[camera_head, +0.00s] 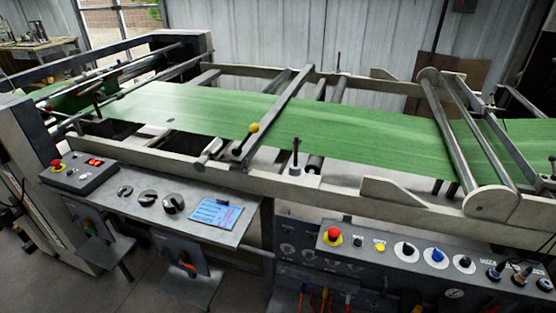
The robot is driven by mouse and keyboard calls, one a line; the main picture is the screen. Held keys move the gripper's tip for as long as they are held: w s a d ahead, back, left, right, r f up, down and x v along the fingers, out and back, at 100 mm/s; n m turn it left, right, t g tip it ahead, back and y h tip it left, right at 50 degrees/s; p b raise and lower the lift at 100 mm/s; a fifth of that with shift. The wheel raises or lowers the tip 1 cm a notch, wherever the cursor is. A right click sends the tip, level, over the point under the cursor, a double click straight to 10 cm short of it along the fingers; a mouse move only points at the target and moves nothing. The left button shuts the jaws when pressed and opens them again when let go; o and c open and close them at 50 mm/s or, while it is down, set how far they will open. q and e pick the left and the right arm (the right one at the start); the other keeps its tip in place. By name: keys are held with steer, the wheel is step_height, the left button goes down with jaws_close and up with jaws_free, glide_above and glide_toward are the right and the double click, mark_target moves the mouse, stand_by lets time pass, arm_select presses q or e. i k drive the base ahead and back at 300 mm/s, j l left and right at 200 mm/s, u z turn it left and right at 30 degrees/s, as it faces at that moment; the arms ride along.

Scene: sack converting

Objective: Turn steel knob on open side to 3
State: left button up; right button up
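Several dark steel knobs stand in a row on the grey sloping panel (100,213) at the left front of the machine: a left one (124,191), a middle one (147,197) and a right one (173,204). Their scale marks and settings are too small to read. I cannot tell which one is labelled for the open side. A blue placard (216,212) lies right of them on the same panel. Neither of my grippers can be made out in this view.
A second control panel (400,275) with several dials is at the lower right. Green sheeting (340,132) and rails (330,189) lie behind.

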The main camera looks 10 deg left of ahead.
mark_target(293, 171)
steer(key=i+j+u, duration=0.1)
steer(key=i+u, duration=0.2)
steer(key=u, duration=0.15)
steer(key=i+u, duration=0.3)
steer(key=u, duration=0.15)
